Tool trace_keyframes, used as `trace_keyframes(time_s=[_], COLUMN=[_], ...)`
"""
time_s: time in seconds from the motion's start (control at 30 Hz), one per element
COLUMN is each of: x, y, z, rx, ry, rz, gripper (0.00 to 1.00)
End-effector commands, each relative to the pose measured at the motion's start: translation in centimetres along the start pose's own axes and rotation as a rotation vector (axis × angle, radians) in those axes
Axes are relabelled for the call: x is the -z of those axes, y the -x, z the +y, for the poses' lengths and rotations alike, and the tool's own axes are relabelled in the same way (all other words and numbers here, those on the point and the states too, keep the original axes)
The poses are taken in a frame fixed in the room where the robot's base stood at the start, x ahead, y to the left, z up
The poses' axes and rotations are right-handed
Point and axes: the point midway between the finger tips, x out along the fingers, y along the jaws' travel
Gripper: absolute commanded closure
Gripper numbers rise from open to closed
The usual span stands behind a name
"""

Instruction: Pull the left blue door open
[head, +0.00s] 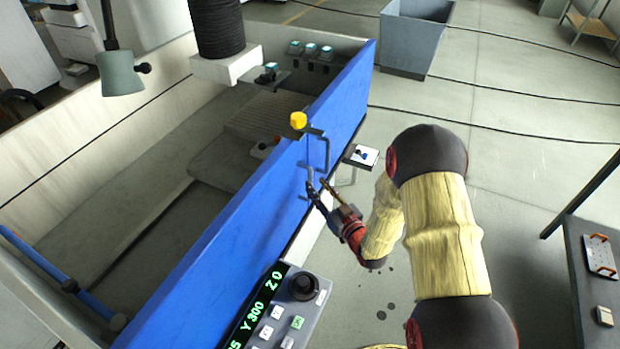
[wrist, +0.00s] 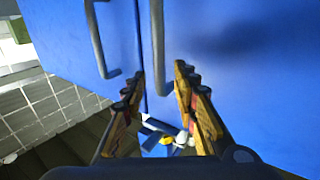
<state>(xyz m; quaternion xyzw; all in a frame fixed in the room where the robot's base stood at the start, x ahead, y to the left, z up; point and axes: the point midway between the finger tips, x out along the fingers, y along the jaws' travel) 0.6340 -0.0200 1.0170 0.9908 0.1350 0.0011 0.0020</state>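The blue doors (head: 235,215) look closed, forming one long flat panel. In the wrist view a vertical seam divides a left blue door (wrist: 60,40) from a right blue door (wrist: 250,60). The left door has a dark bar handle (wrist: 97,45); the right door has a grey bar handle (wrist: 158,45).
A yellow knob (head: 298,120) sits at the doors' top edge. A control panel (head: 290,305) stands at the near end of the doors. A grey bin (head: 415,35) is at the back. A dark table (head: 590,260) is at right. Cables cross the otherwise open floor.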

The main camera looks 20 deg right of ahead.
Motion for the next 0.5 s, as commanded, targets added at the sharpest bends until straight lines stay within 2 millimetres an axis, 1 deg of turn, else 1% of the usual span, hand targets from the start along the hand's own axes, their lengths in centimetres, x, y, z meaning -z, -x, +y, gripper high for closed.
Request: trace_keyframes(time_s=[0.03,0.1,0.23,0.4,0.5], x=[0.0,-0.1,-0.1,-0.1,0.0], y=[-0.9,-2.0,-3.8,-5.1,-5.3], z=[-0.1,-0.1,0.0,0.0,0.0], rx=[0.002,0.002,0.001,0.000,-0.001], ry=[0.001,0.001,0.000,0.000,0.000], rz=[0.001,0.000,0.000,-0.001,-0.001], gripper=[0.71,0.71,0.71,0.71,0.71])
